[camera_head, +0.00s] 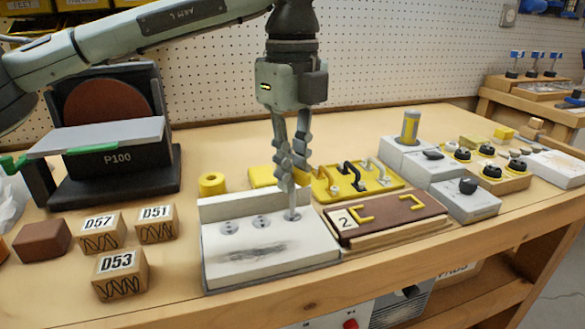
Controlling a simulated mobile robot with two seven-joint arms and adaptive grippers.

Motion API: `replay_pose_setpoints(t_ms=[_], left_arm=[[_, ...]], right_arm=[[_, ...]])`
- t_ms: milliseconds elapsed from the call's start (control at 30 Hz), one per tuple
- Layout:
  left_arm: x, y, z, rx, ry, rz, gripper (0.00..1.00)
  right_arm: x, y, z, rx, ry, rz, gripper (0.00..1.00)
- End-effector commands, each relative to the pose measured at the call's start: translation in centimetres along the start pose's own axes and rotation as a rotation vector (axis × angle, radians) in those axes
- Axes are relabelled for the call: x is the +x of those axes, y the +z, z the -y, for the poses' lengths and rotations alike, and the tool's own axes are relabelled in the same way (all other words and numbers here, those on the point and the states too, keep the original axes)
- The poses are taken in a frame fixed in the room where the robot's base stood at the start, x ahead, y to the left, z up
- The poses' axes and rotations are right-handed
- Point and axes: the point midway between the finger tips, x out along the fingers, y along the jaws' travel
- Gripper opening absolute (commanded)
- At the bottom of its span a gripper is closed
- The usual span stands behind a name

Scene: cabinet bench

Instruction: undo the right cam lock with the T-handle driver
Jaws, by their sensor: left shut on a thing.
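The light grey cam-lock fixture (270,262) stands near the front edge of the bench, with a raised back wall. Several round locks sit in a row on its top: a left one (229,227), a middle one (262,221) and the right cam lock (293,216). My left gripper (291,178) points straight down above the right lock. It is shut on a slim grey tool, which I take for the T-handle driver (291,203). The driver is upright and its lower end is at the right lock. The fingers hide its handle, and I cannot tell whether its tip is seated. My right gripper is not in view.
A brown panel (392,221) with yellow brackets is just right of the fixture. Behind it is a yellow tray (330,192) with handles. Grey blocks with knobs (470,205) stand farther right. Wooden cubes (120,275) and a disc sander (115,160) are on the left.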

Motion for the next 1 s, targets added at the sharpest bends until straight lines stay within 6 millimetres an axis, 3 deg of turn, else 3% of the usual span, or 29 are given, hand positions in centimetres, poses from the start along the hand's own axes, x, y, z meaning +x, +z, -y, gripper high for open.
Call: replay_pose_setpoints(t_ms=[167,633,1000], left_arm=[[0.1,0.0,0.0,-0.015,-0.001,0.000,0.00],[0.2,0.0,0.0,-0.385,-0.003,0.000,0.00],[0.1,0.0,0.0,-0.421,-0.002,0.000,0.00]], right_arm=[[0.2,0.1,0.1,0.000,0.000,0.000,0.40],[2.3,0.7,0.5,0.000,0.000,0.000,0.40],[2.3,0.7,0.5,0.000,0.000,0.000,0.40]])
